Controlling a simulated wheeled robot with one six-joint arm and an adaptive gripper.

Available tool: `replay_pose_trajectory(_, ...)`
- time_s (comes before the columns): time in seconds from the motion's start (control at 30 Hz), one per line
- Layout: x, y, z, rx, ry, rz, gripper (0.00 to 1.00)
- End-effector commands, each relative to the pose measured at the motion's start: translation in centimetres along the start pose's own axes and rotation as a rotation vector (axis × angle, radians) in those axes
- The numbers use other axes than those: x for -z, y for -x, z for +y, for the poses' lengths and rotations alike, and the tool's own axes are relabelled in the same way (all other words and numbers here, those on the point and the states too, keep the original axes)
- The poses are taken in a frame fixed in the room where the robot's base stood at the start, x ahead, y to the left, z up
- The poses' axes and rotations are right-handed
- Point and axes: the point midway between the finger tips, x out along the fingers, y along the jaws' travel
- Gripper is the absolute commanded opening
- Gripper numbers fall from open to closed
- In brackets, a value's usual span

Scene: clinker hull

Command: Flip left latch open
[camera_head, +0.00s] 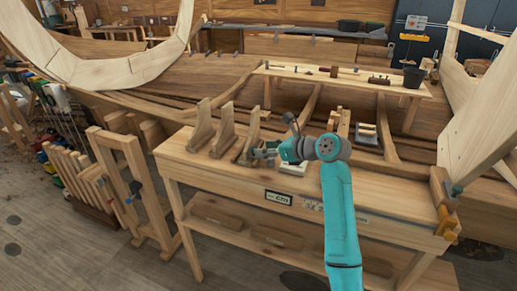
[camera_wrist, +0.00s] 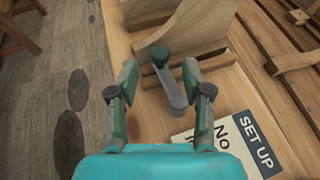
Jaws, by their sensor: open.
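A grey lever with a dark green round knob, which looks like the latch (camera_wrist: 172,88), lies on the bench top in the wrist view, beside a wooden bracket's foot. Its knob end points up and left toward the bracket. My gripper (camera_wrist: 160,75) is open, with one finger left and one right of the lever, and nothing is held. I cannot tell its height above the lever. In the head view my gripper (camera_head: 263,153) is over the bench by the third upright bracket; the latch cannot be made out there.
A white and dark "SET UP" card (camera_wrist: 225,140) lies right of the lever. Upright wooden brackets (camera_head: 225,130) stand on the workbench (camera_head: 190,165) left of my gripper. The bench's left edge borders open floor (camera_wrist: 50,90). A tool-laden plank (camera_head: 300,72) is behind.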

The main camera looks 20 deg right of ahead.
Motion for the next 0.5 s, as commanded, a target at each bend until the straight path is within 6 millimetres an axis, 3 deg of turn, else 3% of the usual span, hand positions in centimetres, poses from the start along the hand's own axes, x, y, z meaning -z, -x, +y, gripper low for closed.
replay_pose_trajectory(0.2, 0.0, -2.7, 0.0, 0.000, 0.001, 0.000, 0.49)
replay_pose_trajectory(0.5, 0.0, -3.5, 0.0, 0.002, 0.001, 0.000, 0.49)
